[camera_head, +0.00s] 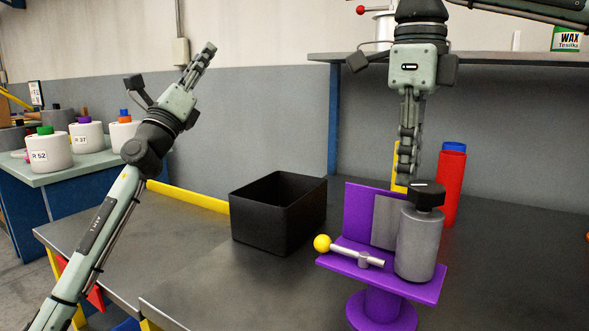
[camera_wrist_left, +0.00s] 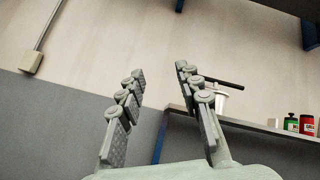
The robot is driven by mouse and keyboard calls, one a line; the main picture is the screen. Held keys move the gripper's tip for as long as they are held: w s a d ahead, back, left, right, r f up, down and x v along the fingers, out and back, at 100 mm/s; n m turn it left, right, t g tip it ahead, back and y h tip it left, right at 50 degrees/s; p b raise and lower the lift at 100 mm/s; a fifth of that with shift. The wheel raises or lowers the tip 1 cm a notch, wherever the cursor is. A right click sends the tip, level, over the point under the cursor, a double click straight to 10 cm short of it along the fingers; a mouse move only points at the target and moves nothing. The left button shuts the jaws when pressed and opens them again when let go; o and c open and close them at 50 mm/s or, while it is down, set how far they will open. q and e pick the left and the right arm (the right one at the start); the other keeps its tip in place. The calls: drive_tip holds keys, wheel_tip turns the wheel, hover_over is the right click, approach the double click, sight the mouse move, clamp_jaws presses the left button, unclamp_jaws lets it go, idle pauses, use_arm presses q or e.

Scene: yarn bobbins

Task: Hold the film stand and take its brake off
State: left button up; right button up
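The purple film stand (camera_head: 384,310) stands on the dark table at the right of the head view, with an upright purple plate behind. A grey cylinder with a black cap (camera_head: 419,245) stands upright on its right side. The brake lever (camera_head: 364,259), a metal bar with a yellow ball (camera_head: 322,243), lies across its left side. My right gripper (camera_head: 403,182) points down at the stand, beside the black cap; its fingers show edge-on, and contact is unclear. My left gripper (camera_head: 209,50) is raised far left of the stand; the left wrist view shows it open and empty (camera_wrist_left: 160,70).
An open black bin (camera_head: 262,238) stands left of the stand. A shelf (camera_head: 470,58) runs above. White bobbins (camera_head: 50,153) sit on a side table at left.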

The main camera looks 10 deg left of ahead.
use_arm(q)
drive_tip(key=d+r+m+g+h, duration=0.2)
drive_tip(key=d+m+g+h, duration=0.3)
drive_tip(key=d+m+h, duration=0.5)
drive_tip(key=m+g+y, duration=0.4)
drive_tip(key=m+g, duration=0.9)
drive_tip(key=g, duration=0.7)
hover_over(368, 187)
drive_tip(key=w+d, duration=0.1)
drive_tip(key=w, duration=0.2)
wheel_tip(368, 187, down, 12)
drive_tip(key=s+a+f+y, duration=0.2)
drive_tip(key=a+f+y, duration=0.1)
drive_tip(key=a+f+m+g+y, duration=0.1)
drive_tip(key=shift+s+a+f+y, duration=0.3)
drive_tip(key=shift+s+f, duration=0.1)
use_arm(e)
drive_tip(key=shift+f, duration=0.55)
wheel_tip(368, 187, down, 7)
drive_tip(key=shift+r, duration=0.15)
use_arm(q)
drive_tip(key=s+a+f+y, duration=0.1)
drive_tip(key=s+a+y, duration=0.1)
drive_tip(key=a+y, duration=0.2)
drive_tip(key=a, duration=0.2)
drive_tip(key=shift+a+f+g, duration=0.3)
drive_tip(key=shift+a+g, duration=0.1)
